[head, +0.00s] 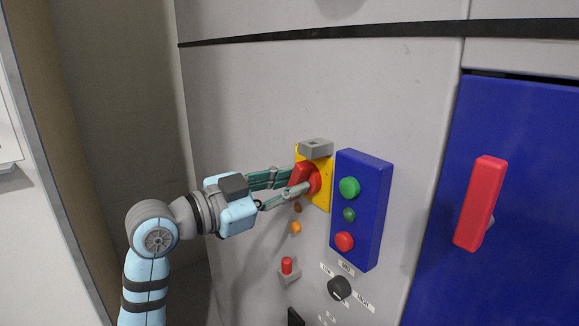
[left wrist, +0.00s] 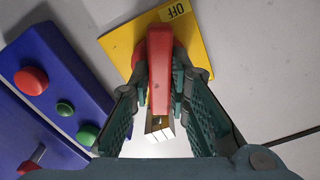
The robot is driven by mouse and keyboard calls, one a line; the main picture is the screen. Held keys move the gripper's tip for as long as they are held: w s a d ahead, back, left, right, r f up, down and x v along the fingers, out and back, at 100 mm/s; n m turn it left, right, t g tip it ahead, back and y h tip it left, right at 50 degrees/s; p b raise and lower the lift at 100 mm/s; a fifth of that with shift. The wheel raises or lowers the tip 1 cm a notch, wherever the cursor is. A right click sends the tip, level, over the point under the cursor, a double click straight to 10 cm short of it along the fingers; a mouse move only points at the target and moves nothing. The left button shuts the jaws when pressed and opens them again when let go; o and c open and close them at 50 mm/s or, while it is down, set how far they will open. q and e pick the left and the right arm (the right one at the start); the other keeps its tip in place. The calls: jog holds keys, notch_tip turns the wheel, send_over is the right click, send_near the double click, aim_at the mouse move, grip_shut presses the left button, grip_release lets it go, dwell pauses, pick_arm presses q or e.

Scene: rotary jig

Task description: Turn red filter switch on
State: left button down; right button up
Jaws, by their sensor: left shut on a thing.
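The red filter switch (head: 301,174) is a red rotary handle on a yellow plate (head: 326,191) on the grey cabinet. My left gripper (head: 304,184) is at the switch, its fingers on either side of the red handle and shut on it. In the left wrist view the red handle (left wrist: 160,68) stands between the two fingers (left wrist: 160,100). The yellow plate (left wrist: 120,42) lies behind it, with an "OFF" label (left wrist: 177,11) at its edge. My right gripper is not in view.
A blue box (head: 361,220) with green and red buttons stands just right of the switch. Below are an orange lamp (head: 296,227), a small red-topped toggle (head: 287,266) and a black knob (head: 340,288). A blue door (head: 519,200) with a red handle (head: 481,203) is at the right.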

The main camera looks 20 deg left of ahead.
pick_arm(q)
jog(key=n+p, duration=0.3)
jog(key=shift+r, duration=0.1)
jog(key=shift+n+p, duration=0.9)
jog(key=shift+n, duration=0.2)
jog(key=shift+f, duration=0.2)
jog(key=c, duration=1.5)
grip_release()
jog(key=shift+s+a, duration=0.1)
